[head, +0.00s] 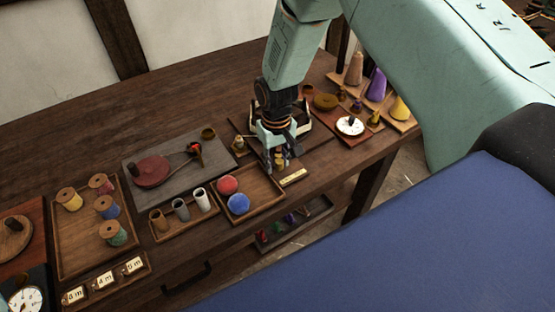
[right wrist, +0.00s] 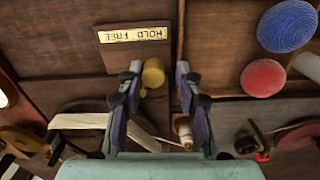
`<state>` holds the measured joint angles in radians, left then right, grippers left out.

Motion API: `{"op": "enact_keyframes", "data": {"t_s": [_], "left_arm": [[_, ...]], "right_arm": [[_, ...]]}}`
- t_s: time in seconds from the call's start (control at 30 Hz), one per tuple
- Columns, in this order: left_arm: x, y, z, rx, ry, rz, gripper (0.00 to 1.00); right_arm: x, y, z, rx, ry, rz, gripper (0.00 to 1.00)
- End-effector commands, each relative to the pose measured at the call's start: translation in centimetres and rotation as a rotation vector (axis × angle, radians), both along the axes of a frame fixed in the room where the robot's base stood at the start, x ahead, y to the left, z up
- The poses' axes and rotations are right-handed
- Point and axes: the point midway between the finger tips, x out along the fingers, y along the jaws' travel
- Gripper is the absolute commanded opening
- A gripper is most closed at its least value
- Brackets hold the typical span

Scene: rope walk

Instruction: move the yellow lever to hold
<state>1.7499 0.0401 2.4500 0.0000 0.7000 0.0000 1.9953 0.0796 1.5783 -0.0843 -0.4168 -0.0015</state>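The yellow lever's round knob (right wrist: 153,73) shows between my right fingers in the right wrist view, close to the left-hand finger. Its arm is mostly hidden. A pale label strip (right wrist: 134,35) with the words HOLD and FREE lies just beyond it; it also shows in the head view (head: 293,177). My right gripper (right wrist: 158,75) is open, with a finger on either side of the knob and a clear gap to the right-hand finger. In the head view my right gripper (head: 281,165) points down over the lever's board and hides most of the lever. My left gripper is not in view.
A tray with a red ball (head: 227,185) and a blue ball (head: 239,204) stands left of the gripper. A small brass-and-white piece (right wrist: 184,130) is near the right-hand finger. A white dial (head: 350,125) and several cones stand to the right. The back left of the bench is clear.

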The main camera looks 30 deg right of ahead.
Motion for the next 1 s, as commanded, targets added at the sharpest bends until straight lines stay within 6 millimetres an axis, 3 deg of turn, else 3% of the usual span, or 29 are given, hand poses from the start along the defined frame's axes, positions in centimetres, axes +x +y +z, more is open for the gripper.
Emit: {"op": "enact_keyframes", "data": {"t_s": [0.43, 1.0], "left_arm": [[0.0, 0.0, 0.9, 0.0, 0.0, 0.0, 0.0], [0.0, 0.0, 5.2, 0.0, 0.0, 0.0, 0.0]], "right_arm": [[-0.2, -0.5, 0.5, 0.0, -0.001, -0.001, 0.33], [-0.2, -0.5, 5.4, 0.0, 0.0, -0.001, 0.33]]}}
